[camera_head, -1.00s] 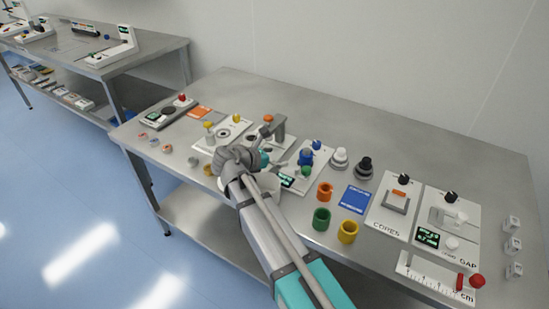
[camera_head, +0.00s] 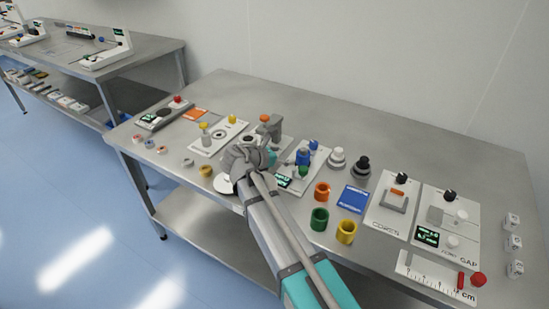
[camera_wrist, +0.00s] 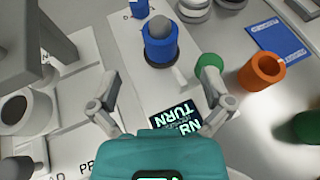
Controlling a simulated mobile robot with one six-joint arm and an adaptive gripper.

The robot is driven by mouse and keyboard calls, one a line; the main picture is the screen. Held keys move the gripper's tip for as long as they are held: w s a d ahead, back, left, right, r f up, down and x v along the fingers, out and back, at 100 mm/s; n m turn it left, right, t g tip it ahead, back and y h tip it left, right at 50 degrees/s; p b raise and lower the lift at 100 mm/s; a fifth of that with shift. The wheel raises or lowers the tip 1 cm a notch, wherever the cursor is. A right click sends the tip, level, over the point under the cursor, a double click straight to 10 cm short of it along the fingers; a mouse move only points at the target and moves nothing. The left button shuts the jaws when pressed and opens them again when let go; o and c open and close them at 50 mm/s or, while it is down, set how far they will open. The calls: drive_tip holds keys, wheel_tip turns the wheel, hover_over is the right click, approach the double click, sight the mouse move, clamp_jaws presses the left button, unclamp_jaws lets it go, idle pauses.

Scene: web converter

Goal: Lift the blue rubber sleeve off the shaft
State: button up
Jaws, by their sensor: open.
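The blue rubber sleeve (camera_wrist: 160,52) sits around the shaft (camera_wrist: 162,27), whose grey rounded top sticks out above it in the wrist view. In the head view the sleeve (camera_head: 302,158) stands on a white station plate (camera_head: 316,163). My gripper (camera_wrist: 161,76) is open and empty, with one finger on each side of the picture. The sleeve is beyond the fingertips and apart from them. In the head view my gripper (camera_head: 262,153) is left of the sleeve, and its fingertips are hard to make out.
A green display (camera_wrist: 174,115) lies between the fingers, with a green knob (camera_wrist: 208,64) to its right. An orange ring (camera_wrist: 262,72) and a blue card (camera_wrist: 278,38) are further right. A grey post (camera_wrist: 40,30) and a grey cup (camera_wrist: 25,110) stand left.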

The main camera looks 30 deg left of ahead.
sight(300, 153)
drive_tip(key=b+x, duration=0.3)
drive_tip(key=x, duration=0.6)
drive_tip(key=shift+w+d, duration=0.1)
drive_tip(key=shift+w, duration=0.05)
drive_tip(key=c, duration=1.3)
drive_tip(key=shift+r, duration=0.1)
clamp_jaws()
